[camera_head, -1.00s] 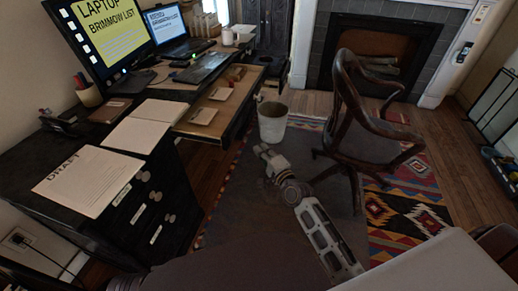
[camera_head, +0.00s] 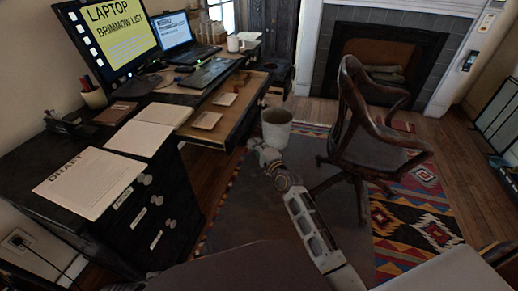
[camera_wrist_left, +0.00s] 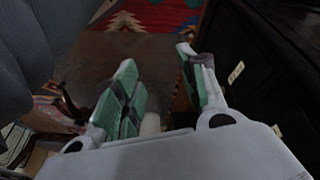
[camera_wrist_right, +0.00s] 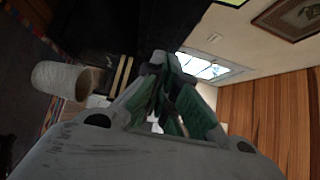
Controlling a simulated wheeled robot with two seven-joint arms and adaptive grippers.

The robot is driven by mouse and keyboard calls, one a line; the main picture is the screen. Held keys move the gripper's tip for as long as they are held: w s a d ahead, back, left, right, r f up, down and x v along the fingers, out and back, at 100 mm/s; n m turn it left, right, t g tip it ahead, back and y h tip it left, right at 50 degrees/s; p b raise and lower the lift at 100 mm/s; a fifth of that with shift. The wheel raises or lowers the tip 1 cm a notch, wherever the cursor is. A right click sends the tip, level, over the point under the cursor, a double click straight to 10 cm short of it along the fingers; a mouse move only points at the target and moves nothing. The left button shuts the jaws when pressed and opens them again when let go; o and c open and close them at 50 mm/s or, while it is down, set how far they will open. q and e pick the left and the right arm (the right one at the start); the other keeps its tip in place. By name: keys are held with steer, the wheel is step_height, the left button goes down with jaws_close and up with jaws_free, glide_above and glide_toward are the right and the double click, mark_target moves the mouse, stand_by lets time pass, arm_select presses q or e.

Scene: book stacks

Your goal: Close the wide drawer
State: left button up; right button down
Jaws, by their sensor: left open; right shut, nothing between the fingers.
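The wide drawer (camera_head: 247,90) under the desk is pulled out, with cards lying in it. Its dark front faces the open floor at its right. My right gripper (camera_head: 257,146) is shut and empty, in front of the drawer's near end and apart from it in the head view. It also shows in the right wrist view (camera_wrist_right: 168,75). My left gripper (camera_wrist_left: 160,80) is open and empty in the left wrist view, beside a dark cabinet side with labels; I cannot make it out in the head view.
A white bin (camera_head: 277,129) stands just beyond my right gripper. A wooden chair (camera_head: 365,130) is to the right on the rug. A dark cabinet of small drawers (camera_head: 150,225) stands at left. Monitor (camera_head: 110,40), laptop (camera_head: 173,35) and keyboard (camera_head: 210,72) are on the desk.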

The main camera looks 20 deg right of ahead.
mark_target(239, 132)
arm_select(q)
steer(key=shift+t, duration=0.3)
steer(key=shift+s+b+x, duration=0.2)
steer(key=shift+b+x, duration=0.15)
steer(key=shift+x, duration=0.7)
steer(key=shift+s+b+x, duration=0.2)
steer(key=shift+b+x, duration=0.1)
steer(key=shift+x, duration=0.75)
arm_select(e)
steer(key=shift+w+a, duration=1.8)
steer(key=shift+w, duration=0.05)
arm_select(q)
steer(key=shift+d, duration=0.1)
arm_select(e)
steer(key=shift+w, duration=0.1)
